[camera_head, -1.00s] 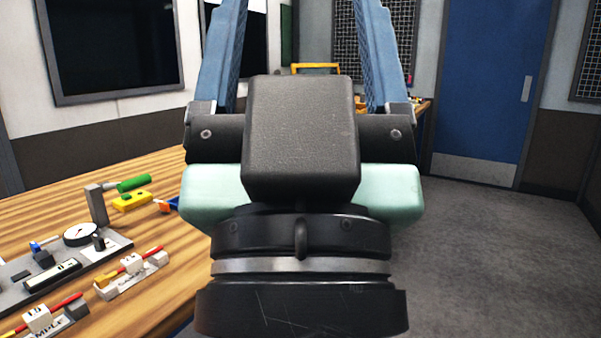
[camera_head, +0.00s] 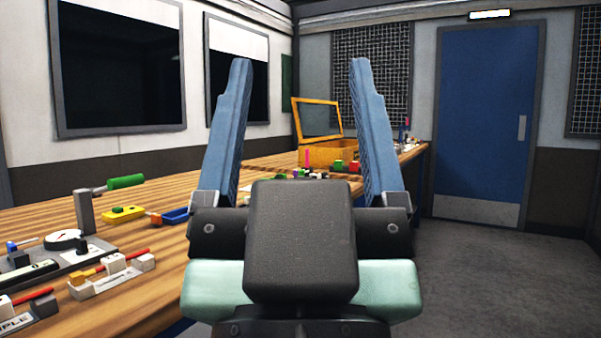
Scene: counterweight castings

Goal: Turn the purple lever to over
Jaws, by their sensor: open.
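My gripper (camera_head: 300,65) is in the middle of the view, its two blue fingers spread wide and pointing up and away, with nothing between them. I cannot make out a lever that is clearly purple. A small magenta upright piece (camera_head: 307,158) stands far along the bench among small coloured parts, seen between my fingers; it is too small to tell what it is. A crank with a green handle (camera_head: 126,182) stands on a grey post on the bench at left, apart from my gripper. My gripper hides part of the bench.
The wooden bench (camera_head: 150,235) runs along the left wall. The floor (camera_head: 500,275) at right is clear.

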